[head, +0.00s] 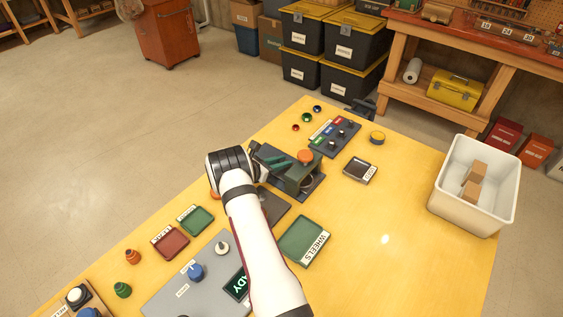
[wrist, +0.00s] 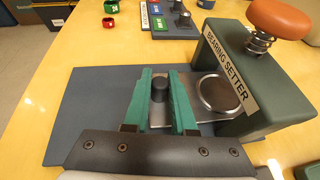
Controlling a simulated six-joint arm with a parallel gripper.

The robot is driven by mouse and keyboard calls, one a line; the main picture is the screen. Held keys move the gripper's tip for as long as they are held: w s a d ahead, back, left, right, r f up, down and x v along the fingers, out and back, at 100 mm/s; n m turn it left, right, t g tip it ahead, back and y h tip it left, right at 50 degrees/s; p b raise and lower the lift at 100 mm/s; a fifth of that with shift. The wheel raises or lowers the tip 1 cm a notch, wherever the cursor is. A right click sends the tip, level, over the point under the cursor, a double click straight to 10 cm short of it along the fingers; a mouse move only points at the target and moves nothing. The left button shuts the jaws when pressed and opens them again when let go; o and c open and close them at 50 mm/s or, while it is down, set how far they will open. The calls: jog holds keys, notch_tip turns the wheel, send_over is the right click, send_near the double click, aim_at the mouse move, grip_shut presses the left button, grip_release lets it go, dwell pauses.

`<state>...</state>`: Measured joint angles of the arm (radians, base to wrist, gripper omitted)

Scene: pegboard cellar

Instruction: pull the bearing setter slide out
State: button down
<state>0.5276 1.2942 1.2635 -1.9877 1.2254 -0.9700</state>
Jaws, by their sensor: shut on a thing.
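The bearing setter (head: 297,177) is a dark green block with an orange knob on a spring, on a dark base plate near the table's middle. Its labelled face shows in the wrist view (wrist: 232,68). The slide (wrist: 220,95) is a silver plate with a round metal seat, lying at the block's open side. The seat shows beside the block, partly in its shadow. My gripper (wrist: 161,92) has green fingers shut on the slide's dark upright knob (wrist: 160,88). In the head view my gripper (head: 276,161) is left of the block and hides the knob.
A dark rack with coloured labels (head: 335,138) stands beyond the setter. A small labelled tray (head: 360,170) is to its right. A green wheels tray (head: 303,240) lies nearer, right of my arm. A white bin with boxes (head: 477,186) is at the right. The dark base left of the knob is bare.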

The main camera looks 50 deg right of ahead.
jog(key=w, duration=0.7)
jog(key=shift+w, duration=0.15)
jog(key=c, duration=0.7)
grip_release()
jog(key=shift+c, duration=0.2)
jog(key=v, duration=1.5)
jog(key=shift+a, duration=0.4)
jog(key=shift+r, duration=0.1)
